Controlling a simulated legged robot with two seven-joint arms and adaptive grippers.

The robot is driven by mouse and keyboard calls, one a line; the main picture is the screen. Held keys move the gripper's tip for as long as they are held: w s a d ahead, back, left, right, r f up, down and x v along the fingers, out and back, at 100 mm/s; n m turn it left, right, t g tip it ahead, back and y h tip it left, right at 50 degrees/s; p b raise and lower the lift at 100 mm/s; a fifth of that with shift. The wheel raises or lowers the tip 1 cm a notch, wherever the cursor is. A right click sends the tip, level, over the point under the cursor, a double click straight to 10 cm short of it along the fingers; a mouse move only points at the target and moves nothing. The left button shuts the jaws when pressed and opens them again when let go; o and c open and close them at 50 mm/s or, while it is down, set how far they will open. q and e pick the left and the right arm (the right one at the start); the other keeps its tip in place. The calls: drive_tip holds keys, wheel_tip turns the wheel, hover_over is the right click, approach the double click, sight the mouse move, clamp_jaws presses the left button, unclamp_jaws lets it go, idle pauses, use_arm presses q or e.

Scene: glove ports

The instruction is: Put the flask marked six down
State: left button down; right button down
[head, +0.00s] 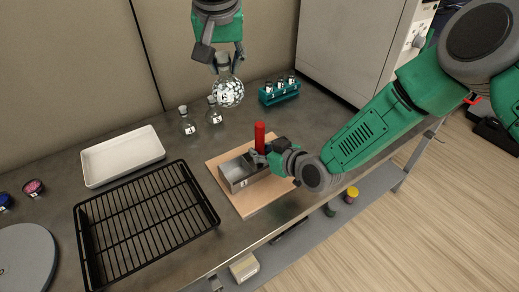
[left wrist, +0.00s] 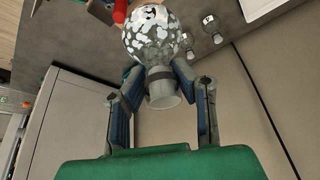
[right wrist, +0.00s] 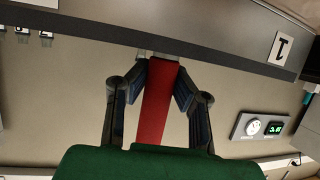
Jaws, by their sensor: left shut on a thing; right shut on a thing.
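My left gripper (head: 222,62) is shut on the neck of a round glass flask (head: 229,94) with white speckled contents, held upright above the back of the bench. In the left wrist view the flask (left wrist: 152,36) shows its neck between the fingers; its marking is too small to read. Two smaller stoppered flasks (head: 188,125) (head: 214,116) with labels stand on the bench below and to the left. My right gripper (head: 264,152) is shut on a red upright bar (head: 260,132) beside a grey metal box (head: 237,176); the bar (right wrist: 157,105) also fills its fingers in the right wrist view.
The metal box sits on a wooden board (head: 249,207). A black wire rack (head: 146,225) and a white tray (head: 122,157) lie to the left. A teal rack (head: 279,93) of small vials stands at the back right. Bare bench lies between the small flasks and the board.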

use_arm(q)
drive_tip(key=shift+f, duration=0.1)
drive_tip(key=shift+s+d+f+m+g+h, duration=0.15)
drive_tip(key=shift+f+m+h, duration=0.4)
drive_tip(key=shift+f+m, duration=2.4)
drive_tip(key=shift+w+d+f+m+g+h, duration=0.1)
drive_tip(key=shift+f+m+h, duration=0.45)
drive_tip(key=shift+f, duration=4.75)
drive_tip(key=shift+s+d+f+m+g+h, duration=0.15)
drive_tip(key=shift+f+m+h, duration=0.35)
drive_tip(key=shift+f+m, duration=2.45)
wheel_tip(320, 180, down, 2)
drive_tip(key=shift+w+f+n, duration=0.1)
drive_tip(key=shift+f+n, duration=0.1)
drive_tip(key=shift+n, duration=0.95)
drive_tip(key=c, duration=1.3)
unclamp_jaws()
drive_tip(key=v, duration=1.2)
drive_tip(key=shift+a, duration=0.1)
